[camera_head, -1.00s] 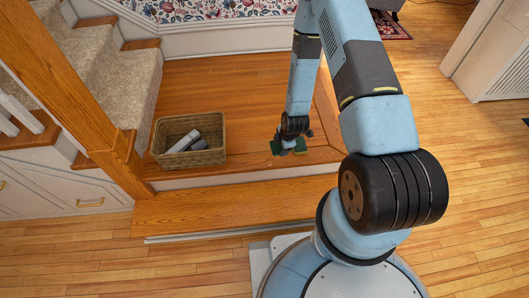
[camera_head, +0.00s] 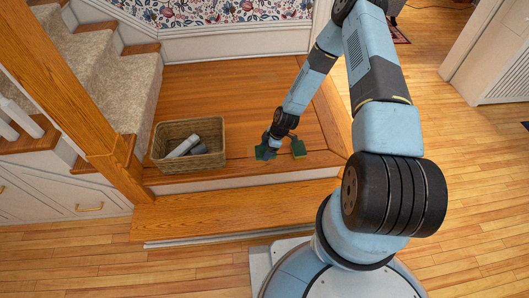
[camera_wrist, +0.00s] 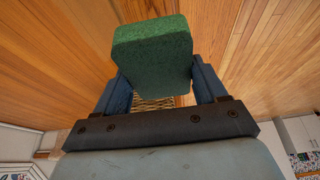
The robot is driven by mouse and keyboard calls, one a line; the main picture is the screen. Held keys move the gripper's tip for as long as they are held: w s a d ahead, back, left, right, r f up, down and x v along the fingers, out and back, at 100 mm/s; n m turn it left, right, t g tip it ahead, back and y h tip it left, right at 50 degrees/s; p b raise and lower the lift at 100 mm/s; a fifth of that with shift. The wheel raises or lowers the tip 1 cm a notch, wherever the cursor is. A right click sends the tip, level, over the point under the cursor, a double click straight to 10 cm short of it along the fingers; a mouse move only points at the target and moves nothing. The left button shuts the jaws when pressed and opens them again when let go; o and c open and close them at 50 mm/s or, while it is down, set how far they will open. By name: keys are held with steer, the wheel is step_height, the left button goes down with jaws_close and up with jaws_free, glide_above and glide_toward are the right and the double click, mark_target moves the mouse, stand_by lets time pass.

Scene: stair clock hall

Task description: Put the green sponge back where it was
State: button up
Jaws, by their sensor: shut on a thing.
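My gripper (camera_head: 270,144) is shut on a green sponge (camera_head: 265,153) above the wooden landing, to the right of the wicker basket (camera_head: 216,160). In the wrist view the sponge (camera_wrist: 152,52) sits between the two blue fingers of my gripper (camera_wrist: 160,88) and sticks out past them. A second dark green object (camera_head: 299,148) shows on the landing just right of my gripper; its exact shape is too small to tell. A piece of wicker weave (camera_wrist: 158,103) shows below the sponge in the wrist view.
The basket holds a pale grey-white item (camera_head: 182,146) and a smaller grey item (camera_head: 199,149). A wooden post (camera_head: 95,130) and carpeted stairs (camera_head: 115,75) stand left of the basket. The landing's step edge (camera_head: 235,210) runs in front. Bare landing lies behind the basket.

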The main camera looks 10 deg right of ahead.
mark_target(264, 147)
steer(key=w+f, duration=0.2)
steer(key=f, duration=0.1)
steer(key=w+f, duration=0.3)
steer(key=shift+w+a, duration=0.1)
steer(key=shift+w, duration=0.1)
step_height(264, 147, down, 3)
steer(key=shift+w+f, duration=0.1)
steer(key=shift+f, duration=0.05)
steer(key=o, duration=0.9)
steer(key=shift+o, duration=0.2)
steer(key=v, duration=1.2)
